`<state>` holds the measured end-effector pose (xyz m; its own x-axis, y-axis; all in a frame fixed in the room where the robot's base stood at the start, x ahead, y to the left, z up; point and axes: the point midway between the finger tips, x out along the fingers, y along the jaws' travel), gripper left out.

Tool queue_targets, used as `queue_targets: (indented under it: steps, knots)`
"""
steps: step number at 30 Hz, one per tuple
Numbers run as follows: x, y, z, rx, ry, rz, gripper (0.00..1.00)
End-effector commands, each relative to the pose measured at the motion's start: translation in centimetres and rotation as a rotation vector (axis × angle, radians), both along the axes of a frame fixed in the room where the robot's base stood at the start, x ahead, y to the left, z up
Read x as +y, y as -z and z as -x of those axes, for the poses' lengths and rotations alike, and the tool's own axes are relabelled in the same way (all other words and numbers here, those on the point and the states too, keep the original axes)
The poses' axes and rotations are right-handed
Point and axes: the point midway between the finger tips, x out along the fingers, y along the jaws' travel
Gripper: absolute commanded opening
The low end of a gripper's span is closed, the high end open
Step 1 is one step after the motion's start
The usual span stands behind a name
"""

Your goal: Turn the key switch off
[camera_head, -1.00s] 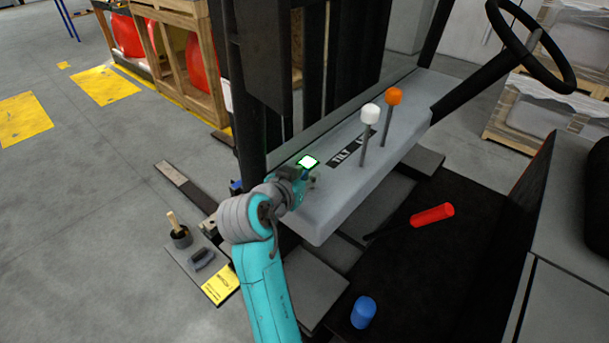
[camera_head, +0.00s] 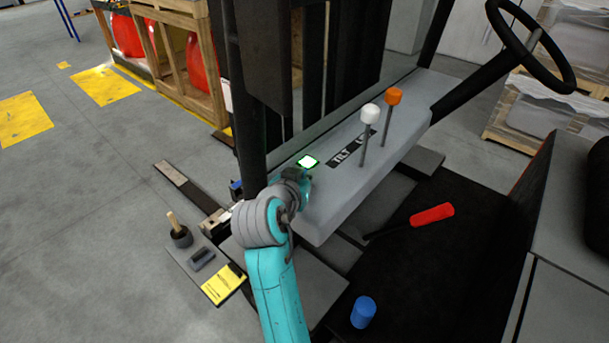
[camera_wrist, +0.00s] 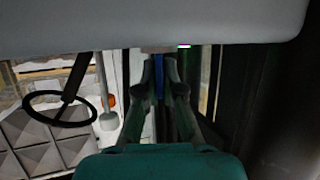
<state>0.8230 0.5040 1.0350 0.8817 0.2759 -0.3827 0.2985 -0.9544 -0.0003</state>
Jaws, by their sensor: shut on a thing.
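The grey console (camera_head: 345,205) carries a small display with a bright green border (camera_head: 308,162). My gripper (camera_head: 303,180) is at the console's near left end, just below this display. In the wrist view my gripper (camera_wrist: 160,58) has its fingers nearly together, with tips at the edge of the console (camera_wrist: 230,22). A small tan-grey piece (camera_wrist: 157,49), apparently the key switch, shows at the fingertips. The fingers hide most of it, so its turn angle cannot be read. In the head view my wrist hides the key switch.
A white-knobbed lever (camera_head: 370,112) and an orange-knobbed lever (camera_head: 393,97) rise from the console. The steering wheel (camera_head: 530,45) is at upper right. A red handle (camera_head: 432,215) and a blue cylinder (camera_head: 363,312) are lower right. A dark mast upright (camera_head: 250,110) stands close behind my wrist.

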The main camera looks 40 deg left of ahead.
Motion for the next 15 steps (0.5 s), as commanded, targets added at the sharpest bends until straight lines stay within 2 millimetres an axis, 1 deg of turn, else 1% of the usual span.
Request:
queue_targets:
  steps: [9,15]
  knots:
    - [-0.18,0.05,-0.08,0.0,-0.216,-0.001,0.0]
    - [-0.12,0.04,-0.05,0.0,-0.327,0.0,0.0]
